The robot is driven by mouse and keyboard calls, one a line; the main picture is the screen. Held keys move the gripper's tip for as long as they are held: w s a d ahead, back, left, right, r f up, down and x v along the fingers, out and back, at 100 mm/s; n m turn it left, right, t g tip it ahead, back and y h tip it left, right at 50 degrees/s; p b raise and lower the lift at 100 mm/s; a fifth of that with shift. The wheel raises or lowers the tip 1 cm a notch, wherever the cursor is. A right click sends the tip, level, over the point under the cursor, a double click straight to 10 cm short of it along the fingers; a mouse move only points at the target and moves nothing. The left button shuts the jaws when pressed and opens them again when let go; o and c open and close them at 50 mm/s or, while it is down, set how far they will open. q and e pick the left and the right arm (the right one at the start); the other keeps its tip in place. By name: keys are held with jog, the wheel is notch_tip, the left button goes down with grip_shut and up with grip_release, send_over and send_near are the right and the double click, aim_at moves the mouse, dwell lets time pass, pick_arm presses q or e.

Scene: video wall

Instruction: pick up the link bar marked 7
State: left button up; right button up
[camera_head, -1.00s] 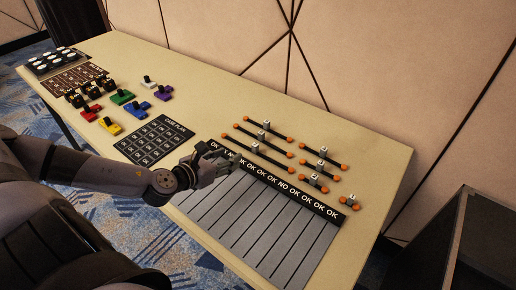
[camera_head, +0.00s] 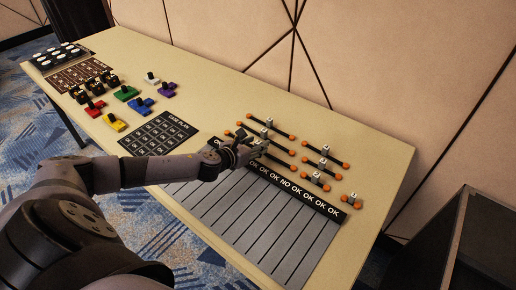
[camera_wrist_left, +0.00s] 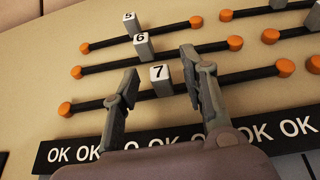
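The link bar marked 7 is a dark bar with orange ends and a white-topped block reading 7 (camera_wrist_left: 160,74). In the head view my left gripper partly hides this bar, whose right part (camera_head: 277,163) shows. My left gripper (camera_wrist_left: 160,62) is open, its two fingers on either side of the 7 block, with gaps to both. It also shows in the head view (camera_head: 250,148) over the strip's back edge. I cannot tell its exact height above the bar. My right gripper is not in view.
The link bars marked 6 (camera_wrist_left: 142,44) and 5 (camera_wrist_left: 130,22) lie just behind. Shorter link bars (camera_head: 321,160) lie to the right. A black OK strip (camera_head: 290,187) and grey slats (camera_head: 250,225) are in front. A case plan board (camera_head: 160,135) lies left.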

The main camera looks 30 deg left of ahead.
pick_arm(q)
jog(key=shift+x, duration=0.85)
grip_shut()
